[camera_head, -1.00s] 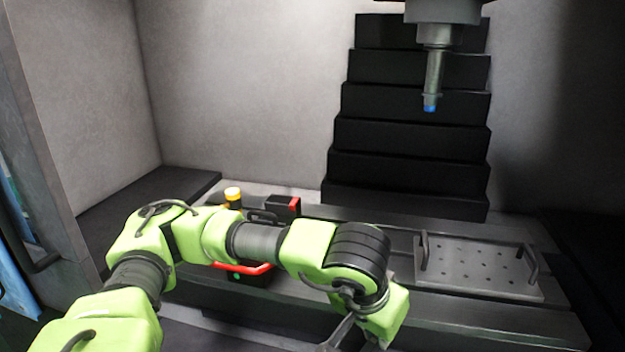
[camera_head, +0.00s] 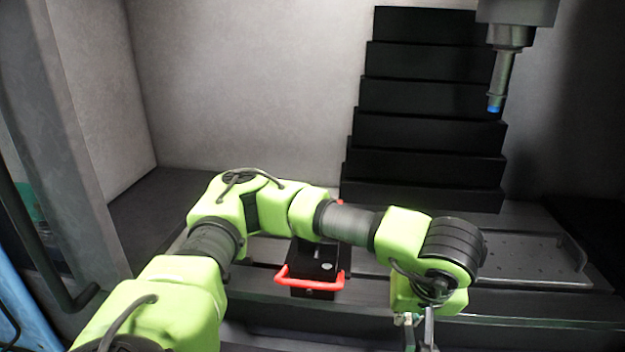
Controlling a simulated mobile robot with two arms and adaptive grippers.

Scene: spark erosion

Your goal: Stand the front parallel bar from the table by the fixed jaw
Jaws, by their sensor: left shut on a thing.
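My left gripper (camera_head: 420,334) hangs down at the bottom of the head view, right of the vise and on the near side of it. It is shut on the front parallel bar, but its fingertips and most of the bar are cut off by the lower picture edge. The black vise (camera_head: 312,262) with a red handle (camera_head: 310,284) stands on the machine table (camera_head: 345,262). My left forearm passes over the vise and hides its upper part, so I cannot make out the fixed jaw. My right gripper is not in view.
A perforated plate (camera_head: 525,258) with handles lies on the table to the right, partly behind my left wrist. The spindle (camera_head: 505,75) with a blue-tipped electrode hangs above, upper right. Black stepped bellows (camera_head: 430,130) stand behind. The side wall (camera_head: 65,150) bounds the left.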

